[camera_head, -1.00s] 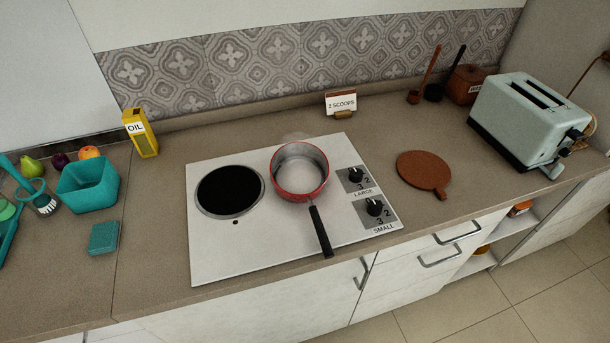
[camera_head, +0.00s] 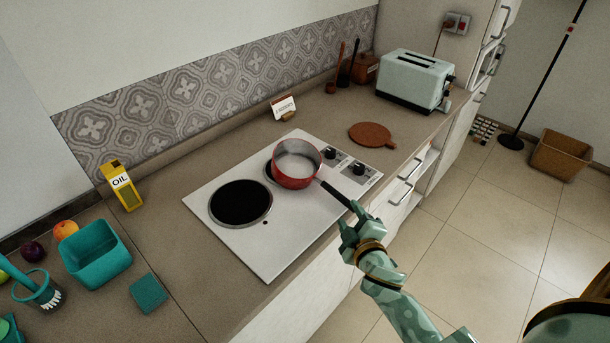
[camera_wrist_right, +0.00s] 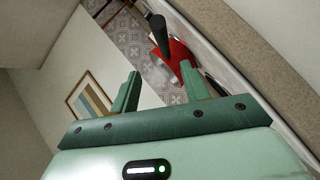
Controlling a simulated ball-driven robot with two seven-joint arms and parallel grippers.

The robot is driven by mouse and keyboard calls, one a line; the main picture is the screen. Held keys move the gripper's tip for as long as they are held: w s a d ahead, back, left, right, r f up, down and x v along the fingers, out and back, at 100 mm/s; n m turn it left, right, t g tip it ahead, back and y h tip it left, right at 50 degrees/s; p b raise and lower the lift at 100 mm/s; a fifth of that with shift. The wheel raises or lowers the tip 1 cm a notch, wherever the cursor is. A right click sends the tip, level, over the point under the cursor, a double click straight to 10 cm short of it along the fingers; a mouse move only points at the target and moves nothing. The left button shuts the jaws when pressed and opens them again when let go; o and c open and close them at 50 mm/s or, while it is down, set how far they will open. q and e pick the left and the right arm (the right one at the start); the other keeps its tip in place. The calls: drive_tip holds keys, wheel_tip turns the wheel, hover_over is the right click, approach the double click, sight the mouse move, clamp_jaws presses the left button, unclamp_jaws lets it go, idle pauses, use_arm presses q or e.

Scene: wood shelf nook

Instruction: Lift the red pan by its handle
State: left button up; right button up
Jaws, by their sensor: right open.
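The red pan (camera_head: 296,170) sits upright on the right burner of the white cooktop (camera_head: 285,225). Its black handle (camera_head: 335,194) points toward the front edge of the counter. My right gripper (camera_head: 355,222) is by the end of the handle. In the right wrist view my right gripper (camera_wrist_right: 160,90) is open with nothing between its fingers. There the black handle (camera_wrist_right: 158,30) lies beyond the fingertips and apart from them, with the red pan (camera_wrist_right: 181,58) behind it. My left gripper is in neither view.
The left burner (camera_head: 240,202) is empty. A yellow oil box (camera_head: 120,187), a teal bin (camera_head: 94,254) and a teal block (camera_head: 148,293) are at left. Open floor lies right of the counter.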

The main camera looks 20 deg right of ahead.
sight(337, 197)
drive_tip(key=x, duration=0.4)
drive_tip(key=shift+w+f, duration=0.15)
drive_tip(key=shift+w, duration=0.1)
drive_tip(key=x, duration=0.1)
drive_tip(key=b+x, duration=0.1)
drive_tip(key=x, duration=0.2)
drive_tip(key=shift+a+f+b, duration=0.2)
drive_tip(key=shift+f+b, duration=0.1)
drive_tip(key=shift+w+d, duration=0.15)
drive_tip(key=shift+w, duration=0.3)
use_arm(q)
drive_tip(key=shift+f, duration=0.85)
use_arm(e)
drive_tip(key=shift+s, duration=0.1)
drive_tip(key=shift+c, duration=0.4)
clamp_jaws()
drive_tip(key=shift+r, duration=0.1)
